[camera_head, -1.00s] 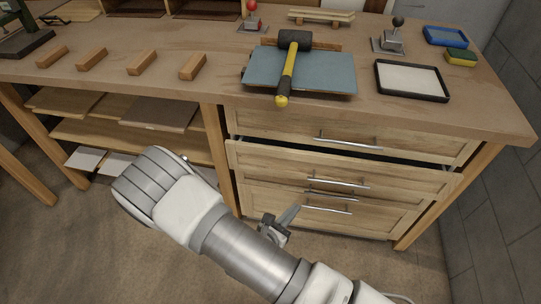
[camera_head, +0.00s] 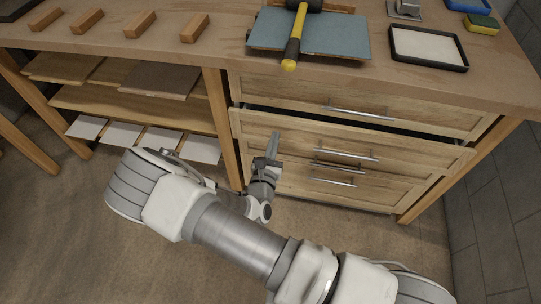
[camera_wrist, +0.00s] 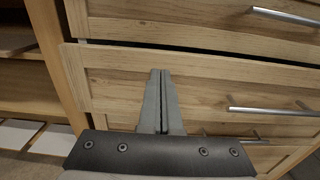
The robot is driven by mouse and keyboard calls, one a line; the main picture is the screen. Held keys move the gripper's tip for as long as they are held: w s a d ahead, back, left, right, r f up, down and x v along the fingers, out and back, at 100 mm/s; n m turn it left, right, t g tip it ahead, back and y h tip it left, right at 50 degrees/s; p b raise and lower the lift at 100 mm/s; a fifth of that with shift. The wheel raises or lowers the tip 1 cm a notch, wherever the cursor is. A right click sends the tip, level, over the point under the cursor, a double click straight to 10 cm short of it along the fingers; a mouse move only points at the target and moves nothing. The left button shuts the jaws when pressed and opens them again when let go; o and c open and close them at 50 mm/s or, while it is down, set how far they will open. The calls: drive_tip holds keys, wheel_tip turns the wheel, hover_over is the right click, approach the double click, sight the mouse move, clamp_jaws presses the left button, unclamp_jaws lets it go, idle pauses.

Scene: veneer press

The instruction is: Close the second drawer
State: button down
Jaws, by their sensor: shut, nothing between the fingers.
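The second drawer (camera_head: 400,155) is a pale wooden front with a metal bar handle, and it stands slightly out from the cabinet. A dark gap shows along its top edge, below the closed top drawer (camera_head: 400,110). In the wrist view the second drawer (camera_wrist: 200,88) spans the middle, with its handle at the right. My gripper (camera_head: 275,135) is shut and empty, in front of the drawer's left part. In the wrist view the fingertips (camera_wrist: 160,73) lie over the drawer front, left of the handle. I cannot tell whether they touch it.
Lower drawers (camera_head: 320,185) sit beneath, with bar handles. Open shelves (camera_head: 130,98) with boards and white sheets are at the left. A mallet (camera_head: 296,35) lies on a blue-grey sheet (camera_head: 345,40) on the bench. Floor in front is clear.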

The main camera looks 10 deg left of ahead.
sight(279, 122)
drive_tip(key=shift+w+d+b, duration=0.1)
drive_tip(key=shift+w+b, duration=0.25)
drive_tip(key=shift+w, duration=1.65)
drive_tip(key=w, duration=0.4)
drive_tip(key=shift+w+d, duration=0.1)
drive_tip(key=shift+w+r, duration=0.15)
drive_tip(key=shift+w, duration=0.15)
drive_tip(key=shift+r, duration=0.1)
drive_tip(key=shift+p, duration=0.3)
